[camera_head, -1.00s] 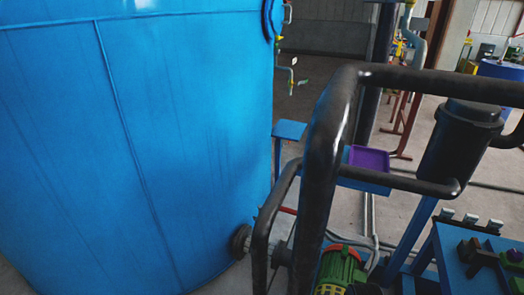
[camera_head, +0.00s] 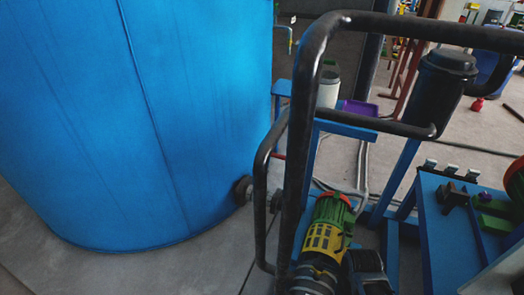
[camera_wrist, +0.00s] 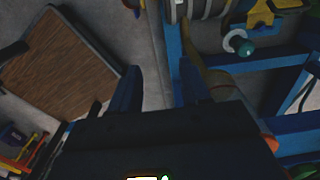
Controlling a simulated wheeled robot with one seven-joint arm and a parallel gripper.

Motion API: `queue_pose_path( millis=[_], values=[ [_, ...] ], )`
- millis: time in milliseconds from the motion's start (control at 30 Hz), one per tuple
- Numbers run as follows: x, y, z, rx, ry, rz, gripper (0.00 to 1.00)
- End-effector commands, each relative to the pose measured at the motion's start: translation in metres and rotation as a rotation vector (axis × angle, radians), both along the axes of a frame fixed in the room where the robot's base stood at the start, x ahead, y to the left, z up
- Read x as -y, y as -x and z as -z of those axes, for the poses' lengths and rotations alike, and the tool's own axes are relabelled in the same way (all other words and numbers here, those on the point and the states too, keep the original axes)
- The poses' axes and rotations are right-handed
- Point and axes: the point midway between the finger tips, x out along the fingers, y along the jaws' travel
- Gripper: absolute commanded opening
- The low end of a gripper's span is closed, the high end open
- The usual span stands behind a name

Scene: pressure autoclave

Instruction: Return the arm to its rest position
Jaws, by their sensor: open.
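My gripper (camera_wrist: 160,88) shows in the wrist view with its two dark fingers apart. Nothing shows between them but grey floor and part of a blue frame. The gripper points toward the floor beside this blue frame (camera_wrist: 245,66). I do not see my gripper or arm clearly in the head view, so the arm's whole pose cannot be told.
In the head view a large blue tank (camera_head: 150,110) fills the left. Black bent pipes (camera_head: 300,130) cross the middle, with a green and yellow motor (camera_head: 326,225) below. A blue bench (camera_head: 450,235) stands right. The wrist view shows a brown panel (camera_wrist: 62,65) left.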

Motion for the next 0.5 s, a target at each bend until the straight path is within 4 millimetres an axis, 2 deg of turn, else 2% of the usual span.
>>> queue_pose_path(
  millis=[267,500],
  values=[
    [0.011,0.017,0.008,0.056,0.021,-0.086,0.47],
    [0.025,0.044,0.015,0.138,0.061,-0.223,0.47]
  ],
)
